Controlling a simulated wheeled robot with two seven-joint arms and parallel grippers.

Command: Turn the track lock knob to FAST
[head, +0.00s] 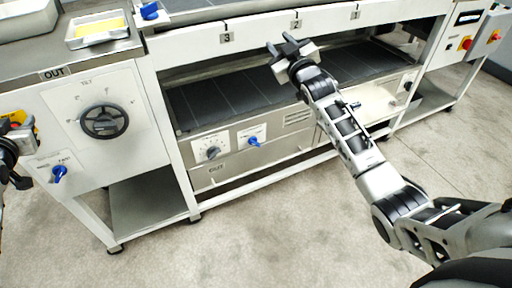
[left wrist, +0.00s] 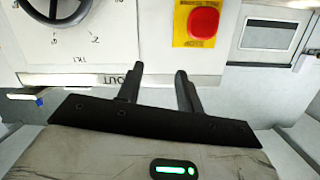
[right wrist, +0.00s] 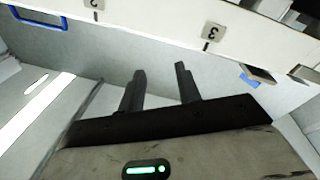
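A blue knob (head: 59,172) sits low on the white left panel, below the tilt handwheel (head: 104,121), between two small labels too small to read surely. Another blue knob (head: 253,141) sits on the lower middle panel beside a grey dial (head: 212,150). I cannot tell from the lettering which is the track lock. My left gripper (left wrist: 158,82) is open and empty, in front of the left panel; only part of that arm shows at the head view's left edge. My right gripper (head: 290,52) is over the dark lower belt, open and empty in the right wrist view (right wrist: 161,82).
A red button on a yellow plate (left wrist: 199,24) and a small screen (left wrist: 268,35) are beyond the left gripper. A tray with yellow contents (head: 98,30) stands on the left top. A lower shelf (head: 150,205) and frame legs stand below; the floor in front is clear.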

